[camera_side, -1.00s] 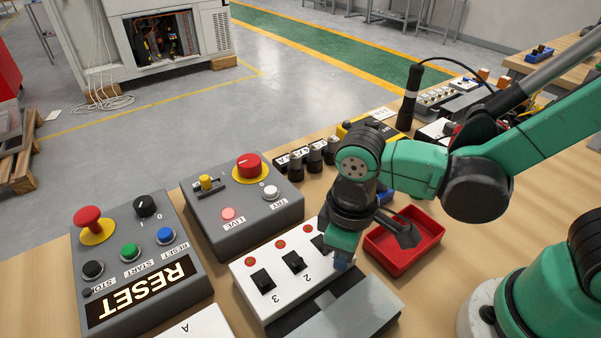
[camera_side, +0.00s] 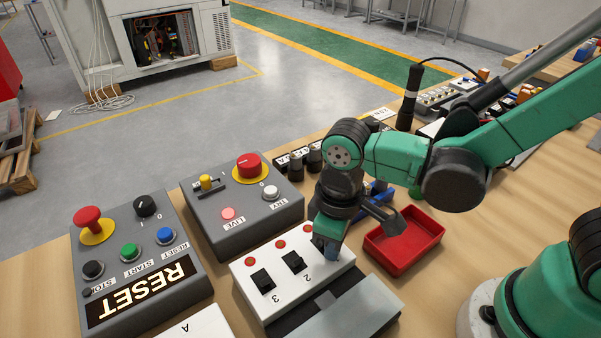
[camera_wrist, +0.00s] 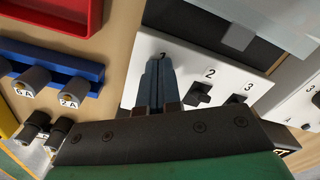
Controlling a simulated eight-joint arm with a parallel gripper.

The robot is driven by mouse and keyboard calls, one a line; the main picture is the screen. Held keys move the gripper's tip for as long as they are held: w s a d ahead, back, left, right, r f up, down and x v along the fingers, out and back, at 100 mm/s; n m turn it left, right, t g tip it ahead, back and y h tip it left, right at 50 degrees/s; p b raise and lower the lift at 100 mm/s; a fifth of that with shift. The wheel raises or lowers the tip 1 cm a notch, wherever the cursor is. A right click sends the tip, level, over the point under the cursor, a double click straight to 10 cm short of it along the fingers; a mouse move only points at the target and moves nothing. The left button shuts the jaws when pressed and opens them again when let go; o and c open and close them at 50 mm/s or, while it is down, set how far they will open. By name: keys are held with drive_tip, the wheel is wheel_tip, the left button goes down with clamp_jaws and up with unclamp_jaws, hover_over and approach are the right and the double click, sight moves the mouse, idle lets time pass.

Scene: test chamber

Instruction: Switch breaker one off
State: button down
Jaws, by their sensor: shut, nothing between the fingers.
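The white breaker box (camera_side: 252,271) stands on the table with a row of black switches and red lamps. Breaker three (camera_side: 263,281) and breaker two (camera_side: 294,262) show in the side view; they also show in the wrist view, two (camera_wrist: 198,96) and three (camera_wrist: 239,113). Breaker one is hidden behind my gripper (camera_side: 326,253), so its position cannot be told. In the wrist view my gripper (camera_wrist: 157,68) is shut and empty, its fingers over the breaker one spot, just below its partly covered label. Contact with the switch cannot be told.
A red tray (camera_side: 405,242) lies right of the box. A grey panel with a red button (camera_side: 248,165) and a RESET panel (camera_side: 135,260) stand to the left. A grey lid or cover (camera_side: 345,310) lies along the box's front. A blue rack (camera_wrist: 60,62) shows in the wrist view.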

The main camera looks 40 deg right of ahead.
drive_tip(key=shift+w, duration=0.4)
drive_tip(key=shift+r, duration=3.55)
drive_tip(key=shift+d, duration=0.1)
drive_tip(key=w+d+r+m+t, duration=0.2)
drive_tip(key=d+m+t, duration=0.4)
drive_tip(key=d, duration=0.6)
drive_tip(key=shift+r+t, duration=0.15)
drive_tip(key=shift+t, duration=0.45)
